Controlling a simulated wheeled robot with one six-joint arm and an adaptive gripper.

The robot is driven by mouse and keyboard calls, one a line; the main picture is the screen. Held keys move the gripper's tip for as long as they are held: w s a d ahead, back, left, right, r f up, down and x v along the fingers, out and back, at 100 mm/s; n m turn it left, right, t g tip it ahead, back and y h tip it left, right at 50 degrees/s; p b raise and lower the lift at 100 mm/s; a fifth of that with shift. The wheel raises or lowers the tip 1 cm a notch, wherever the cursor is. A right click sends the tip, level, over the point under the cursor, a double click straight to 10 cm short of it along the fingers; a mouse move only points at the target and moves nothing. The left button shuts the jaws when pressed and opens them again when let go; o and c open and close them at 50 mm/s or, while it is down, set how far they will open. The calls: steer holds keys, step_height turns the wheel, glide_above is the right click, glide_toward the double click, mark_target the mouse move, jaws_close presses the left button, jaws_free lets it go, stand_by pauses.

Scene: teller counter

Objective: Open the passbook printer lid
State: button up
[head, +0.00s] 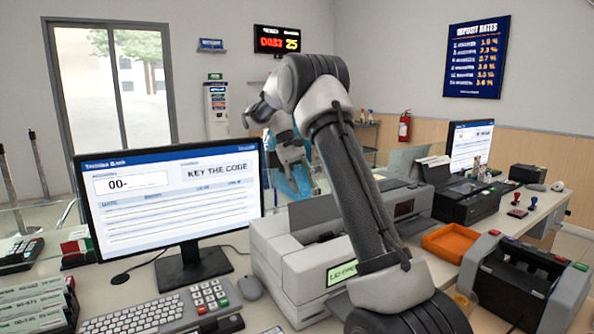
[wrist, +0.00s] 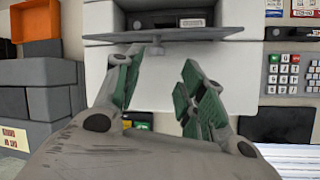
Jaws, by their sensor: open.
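The passbook printer (head: 285,258) is a white-grey machine in the middle of the counter, partly hidden behind my arm. Its green display (head: 341,273) reads "LID OPE", with the end covered. Its dark grey lid (head: 316,213) stands raised and tilted on top. In the wrist view the lid (wrist: 200,35) is a thin dark panel seen nearly edge-on, with a dark bay behind it. My gripper (wrist: 162,60) is open and empty, its green-padded fingers apart over the white casing. The left fingertip is close to a small tab on the lid; I cannot tell whether they touch.
A monitor (head: 172,200), keyboard (head: 133,316) and keypad (head: 212,298) stand left of the printer. An orange tray (head: 452,243) and a dark cash counter (head: 525,280) are to the right. A black printer (head: 466,200) stands behind the tray.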

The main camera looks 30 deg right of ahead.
steer(key=v, duration=0.7)
steer(key=shift+r, duration=0.15)
steer(key=s+a+r+n+t+y, duration=0.1)
steer(key=s+a+r+t, duration=0.2)
steer(key=s, duration=0.6)
steer(key=s+a+r+n+t, duration=0.15)
steer(key=s+r, duration=0.25)
steer(key=s, duration=0.6)
steer(key=s+a+f+t, duration=0.1)
steer(key=s+f+t, duration=0.1)
steer(key=s+f, duration=0.3)
steer(key=s+a+f+t+y, duration=0.1)
steer(key=s+f, duration=0.4)
steer(key=s, duration=0.7)
steer(key=shift+s+a+n+t, duration=0.4)
steer(key=shift+a+n+t, duration=0.05)
steer(key=shift+t, duration=0.6)
steer(key=shift+o, duration=0.2)
